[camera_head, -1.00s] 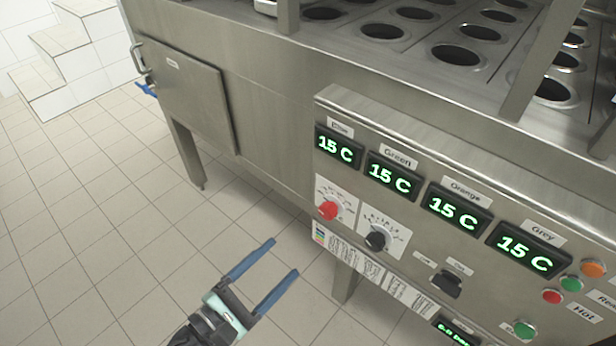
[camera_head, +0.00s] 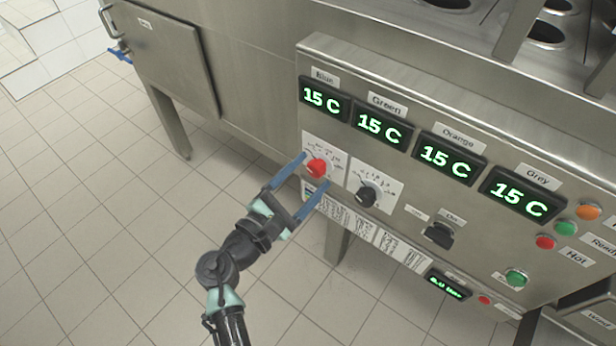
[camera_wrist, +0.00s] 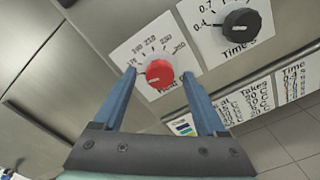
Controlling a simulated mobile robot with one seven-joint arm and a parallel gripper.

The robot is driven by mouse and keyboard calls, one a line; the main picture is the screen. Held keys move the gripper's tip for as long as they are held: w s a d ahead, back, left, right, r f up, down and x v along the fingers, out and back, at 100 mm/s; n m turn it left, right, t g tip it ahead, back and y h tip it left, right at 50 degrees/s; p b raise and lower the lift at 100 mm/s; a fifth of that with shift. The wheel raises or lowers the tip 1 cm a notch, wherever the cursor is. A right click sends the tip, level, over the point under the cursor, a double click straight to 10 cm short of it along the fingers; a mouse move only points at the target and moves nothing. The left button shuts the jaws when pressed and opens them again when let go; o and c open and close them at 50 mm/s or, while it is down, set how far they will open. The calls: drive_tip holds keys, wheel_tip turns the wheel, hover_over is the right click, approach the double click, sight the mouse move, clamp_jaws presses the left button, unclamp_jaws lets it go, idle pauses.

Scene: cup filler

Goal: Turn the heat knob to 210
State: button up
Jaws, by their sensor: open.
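The red heat knob (camera_head: 317,168) sits on a white dial plate on the steel control panel (camera_head: 400,80). In the wrist view the knob (camera_wrist: 159,73) shows its scale, with 190, 210, 230 and 250 legible around it and "Heat" printed below. Its pointer mark faces the lower left, and I cannot read an exact setting. My gripper (camera_head: 312,175) is open, its two blue fingers on either side of the knob. In the wrist view the gripper (camera_wrist: 160,80) has the knob between its fingertips, with gaps visible. Contact does not show.
The black time knob (camera_head: 368,194) is close to the right of the heat knob. Displays (camera_head: 325,99) reading 15 C run above. A black switch (camera_head: 438,235) and coloured buttons (camera_head: 565,228) are farther right. Open floor (camera_head: 100,220) lies to the left.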

drive_tip(key=shift+d, duration=0.1)
clamp_jaws()
idle(0.4)
drive_tip(key=shift+f, duration=0.1)
drive_tip(key=m+b, duration=0.2)
drive_tip(key=m, duration=0.2)
drive_tip(key=shift+f+b, duration=0.1)
drive_tip(key=shift+b, duration=0.25)
drive_tip(key=m+b, duration=0.3)
drive_tip(key=m, duration=0.1)
drive_tip(key=shift+m, duration=0.3)
drive_tip(key=m+b, duration=0.5)
drive_tip(key=m, duration=0.1)
drive_tip(key=shift+m+b, duration=1.25)
drive_tip(key=shift+m, duration=0.25)
